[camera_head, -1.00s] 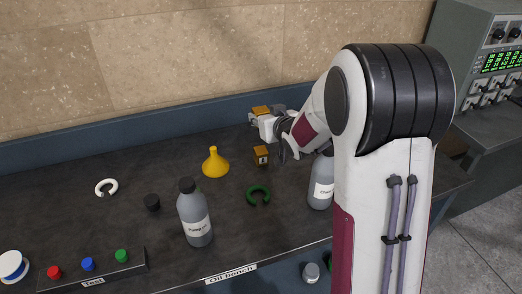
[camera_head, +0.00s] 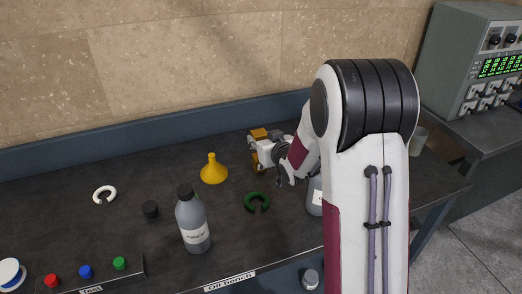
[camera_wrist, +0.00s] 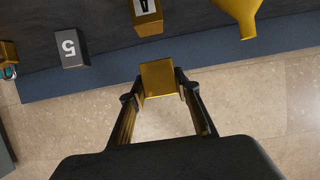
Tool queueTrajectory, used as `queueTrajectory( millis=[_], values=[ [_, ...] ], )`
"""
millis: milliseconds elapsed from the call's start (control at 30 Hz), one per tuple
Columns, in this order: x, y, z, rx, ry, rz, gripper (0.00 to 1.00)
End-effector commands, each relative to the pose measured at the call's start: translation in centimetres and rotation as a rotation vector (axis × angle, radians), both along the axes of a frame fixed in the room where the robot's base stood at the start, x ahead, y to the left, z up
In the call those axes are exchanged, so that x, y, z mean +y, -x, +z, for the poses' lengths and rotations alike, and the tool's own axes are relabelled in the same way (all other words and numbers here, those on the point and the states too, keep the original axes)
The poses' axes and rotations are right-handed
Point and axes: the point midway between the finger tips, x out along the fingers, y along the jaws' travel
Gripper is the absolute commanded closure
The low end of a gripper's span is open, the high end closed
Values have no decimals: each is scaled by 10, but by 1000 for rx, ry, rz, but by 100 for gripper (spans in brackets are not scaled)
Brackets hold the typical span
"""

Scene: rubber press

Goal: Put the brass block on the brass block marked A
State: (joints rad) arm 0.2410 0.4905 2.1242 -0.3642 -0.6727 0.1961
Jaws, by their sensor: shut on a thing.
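In the wrist view my gripper (camera_wrist: 160,88) is shut on a plain brass block (camera_wrist: 158,76), held between its two fingertips. The brass block marked A (camera_wrist: 147,20) is at the top edge of that view, upside down and partly cut off. I cannot clearly tell the held block from gripper parts there, nor whether the two blocks touch.
The yellow funnel (camera_head: 213,170), green ring (camera_head: 257,202) and a grey bottle (camera_head: 192,220) stand left of and in front of my gripper. Another bottle (camera_head: 315,197) is beside my arm. A grey block marked 5 (camera_wrist: 70,48) shows in the wrist view.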

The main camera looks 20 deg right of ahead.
Motion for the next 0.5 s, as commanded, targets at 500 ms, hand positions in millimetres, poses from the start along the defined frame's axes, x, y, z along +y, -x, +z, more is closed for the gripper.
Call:
queueTrajectory(
  millis=[500],
  values=[
    [0, -1, -6, -4, 1, 0, 100]
  ],
)
